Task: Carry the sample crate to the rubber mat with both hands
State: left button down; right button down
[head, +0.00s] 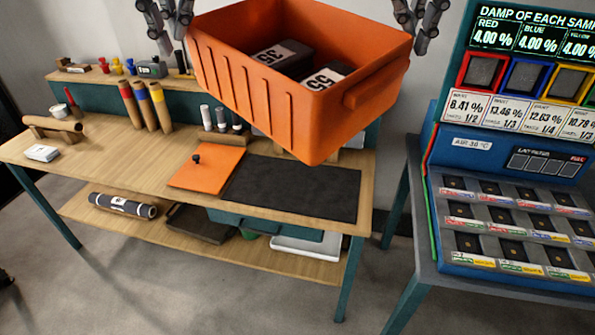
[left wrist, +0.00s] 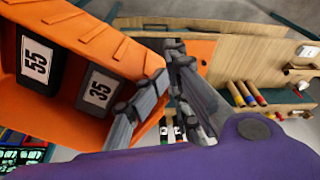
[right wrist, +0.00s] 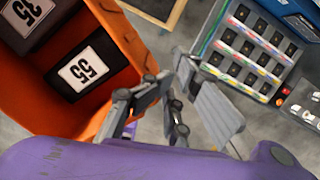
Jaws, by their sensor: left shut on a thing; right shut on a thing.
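The orange sample crate (head: 250,90) hangs in the air above the back of the bench, tilted in the head view. Inside it lie two dark blocks labelled 35 (head: 280,54) and 55 (head: 328,76). My left gripper (head: 166,22) is shut on the crate's left wall; the left wrist view shows its fingers (left wrist: 165,90) at the rim. My right gripper (head: 420,20) is shut on the opposite wall, and its fingers (right wrist: 160,95) show in the right wrist view. The black rubber mat (head: 290,188) lies flat and bare on the bench top, below the crate.
An orange lid-like panel with a black knob (head: 207,167) lies left of the mat. A blue machine with displays (head: 515,170) stands on a separate table at right. The bench's front left (head: 110,160) is clear.

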pick_arm(q)
jog(key=shift+d, duration=0.3)
pick_arm(e)
jog(key=shift+a, duration=0.4)
